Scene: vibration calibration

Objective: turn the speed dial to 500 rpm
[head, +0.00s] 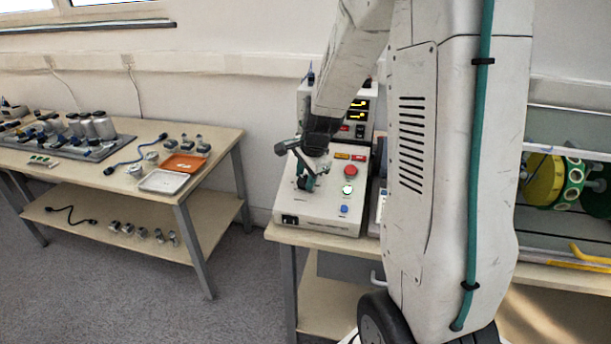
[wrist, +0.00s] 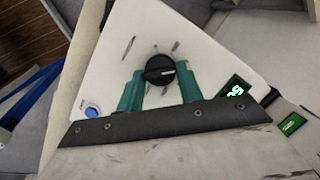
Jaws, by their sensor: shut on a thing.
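The speed dial (wrist: 158,70) is a round black knob with a light pointer line, on the sloped white panel of the control box (head: 330,212). In the wrist view my gripper (wrist: 160,78) has its two green fingers on either side of the dial, shut on it. In the head view my gripper (head: 306,182) is over the left part of the box and hides the dial. A small green-lit display (wrist: 235,91) shows beside the right finger, but I cannot read its full number.
The box also carries a red button (head: 350,170), a white-green button (head: 348,189) and a blue button (head: 344,208). A unit with yellow readouts (head: 358,104) stands behind. A table with an orange tray (head: 184,163) is at left, across open floor.

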